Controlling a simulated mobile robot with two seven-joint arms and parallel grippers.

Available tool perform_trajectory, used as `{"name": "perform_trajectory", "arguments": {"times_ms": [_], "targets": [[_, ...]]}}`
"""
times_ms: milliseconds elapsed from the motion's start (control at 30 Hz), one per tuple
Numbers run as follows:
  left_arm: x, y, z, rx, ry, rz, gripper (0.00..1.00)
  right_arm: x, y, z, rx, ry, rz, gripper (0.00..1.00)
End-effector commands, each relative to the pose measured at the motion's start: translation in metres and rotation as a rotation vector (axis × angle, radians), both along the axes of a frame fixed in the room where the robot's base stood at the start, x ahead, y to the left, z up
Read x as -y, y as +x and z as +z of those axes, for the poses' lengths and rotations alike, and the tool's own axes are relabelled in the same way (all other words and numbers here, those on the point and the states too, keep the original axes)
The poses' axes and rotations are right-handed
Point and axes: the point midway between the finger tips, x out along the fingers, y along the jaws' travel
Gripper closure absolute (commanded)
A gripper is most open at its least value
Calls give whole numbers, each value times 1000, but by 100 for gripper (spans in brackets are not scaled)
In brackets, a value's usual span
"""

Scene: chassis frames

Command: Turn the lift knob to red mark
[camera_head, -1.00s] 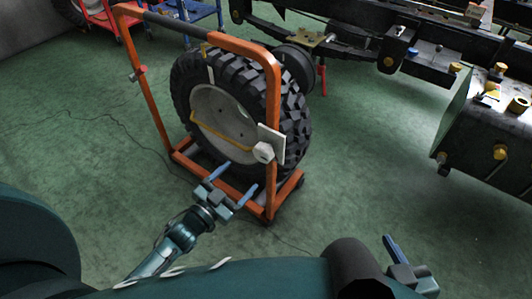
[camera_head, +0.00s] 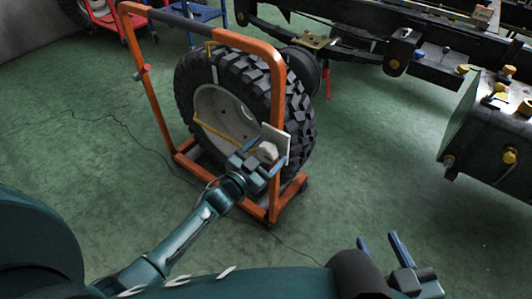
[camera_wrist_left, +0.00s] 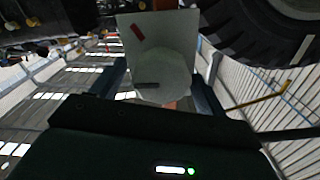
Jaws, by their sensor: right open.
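The lift knob (camera_head: 267,152) is pale grey and many-sided, on a light square plate (camera_head: 279,139) at the right post of the orange wheel lift (camera_head: 277,100). In the left wrist view the knob (camera_wrist_left: 165,70) carries a short dark line (camera_wrist_left: 147,85) low on its left side. The red mark (camera_wrist_left: 138,32) is on the plate, above and left of the knob. My left gripper (camera_head: 262,166) is open, with a finger on either side of the knob; contact cannot be told. My right gripper (camera_head: 381,240) is open and empty at the lower right.
A large tyre (camera_head: 290,95) stands in the lift frame, close behind the knob. A dark vehicle chassis (camera_head: 380,40) runs across the back right, with a metal box (camera_head: 480,130) at the right. The green floor (camera_head: 390,160) between is clear.

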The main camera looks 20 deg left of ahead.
Motion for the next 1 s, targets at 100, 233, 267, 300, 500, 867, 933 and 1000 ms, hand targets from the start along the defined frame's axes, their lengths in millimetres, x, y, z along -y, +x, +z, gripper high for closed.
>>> {"name": "perform_trajectory", "arguments": {"times_ms": [100,233,267,300,500,867,933,1000], "targets": [[0,0,0,0,0,0,34,0,0,0,0,0,0,57],[0,0,0,0,0,0,45,0,0,0,-1,0,0,57],[0,0,0,0,0,0,48,0,0,0,-1,0,0,57],[0,0,0,0,0,0,51,0,0,0,-1,0,0,57],[0,0,0,0,0,0,67,0,0,0,-1,1,0,57],[0,-1,0,16,43,0,70,0,0,0,-1,1,0,57],[0,-1,0,26,72,0,70,0,0,0,-2,0,0,57],[0,-1,0,41,112,0,70,0,0,0,-4,1,0,57]]}}
